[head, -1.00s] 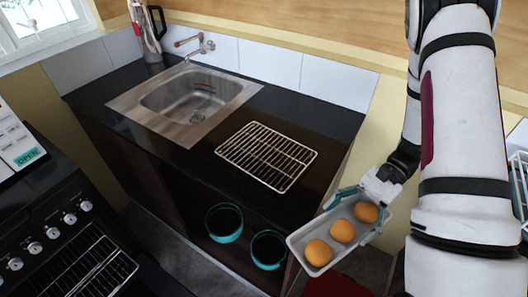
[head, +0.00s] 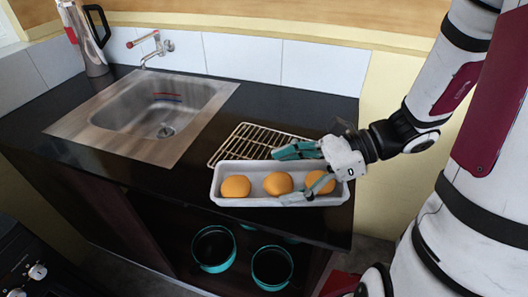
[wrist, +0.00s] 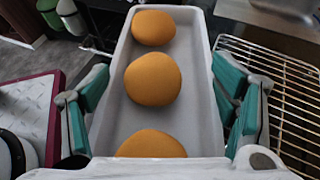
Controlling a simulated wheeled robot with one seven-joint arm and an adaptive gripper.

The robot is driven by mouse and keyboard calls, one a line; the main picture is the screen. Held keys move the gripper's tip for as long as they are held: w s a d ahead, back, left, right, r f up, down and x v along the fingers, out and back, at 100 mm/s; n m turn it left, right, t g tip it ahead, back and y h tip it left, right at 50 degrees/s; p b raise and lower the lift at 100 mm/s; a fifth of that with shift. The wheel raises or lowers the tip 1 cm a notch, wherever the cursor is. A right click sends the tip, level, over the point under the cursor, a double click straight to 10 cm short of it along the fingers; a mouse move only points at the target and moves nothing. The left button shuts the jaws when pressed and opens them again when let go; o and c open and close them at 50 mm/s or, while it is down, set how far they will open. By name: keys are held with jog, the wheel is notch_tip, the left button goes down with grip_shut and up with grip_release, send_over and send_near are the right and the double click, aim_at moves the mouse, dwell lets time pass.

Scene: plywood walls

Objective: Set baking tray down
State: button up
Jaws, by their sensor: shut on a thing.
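The baking tray (head: 258,203) is a long, pale grey pan holding three round orange-brown buns (head: 236,187). My gripper (head: 283,177) is shut on the right part of the tray, one finger along each long side. In the wrist view the tray (wrist: 200,125) runs away between my teal fingers (wrist: 160,97), with the buns (wrist: 152,79) in a row. The tray looks level, over the front of the black counter (head: 122,172), just in front of the wire rack (head: 240,140). I cannot tell whether it touches the counter or overlaps the rack's front edge.
A steel sink (head: 160,109) with a tap (head: 153,45) is at the left of the counter. Bare counter lies left of the tray.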

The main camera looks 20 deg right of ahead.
jog(key=w+d, duration=0.1)
jog(key=w, duration=0.4)
jog(key=w+d+f, duration=0.1)
jog(key=w, duration=0.3)
jog(key=w+d, duration=0.1)
jog(key=w, duration=0.4)
jog(key=shift+w+d+f, duration=0.2)
jog(key=shift+w, duration=0.15)
notch_tip(320, 180, down, 4)
jog(key=shift+r+b, duration=0.25)
jog(key=shift+b, duration=0.1)
jog(key=o, duration=1.9)
jog(key=shift+d, duration=0.15)
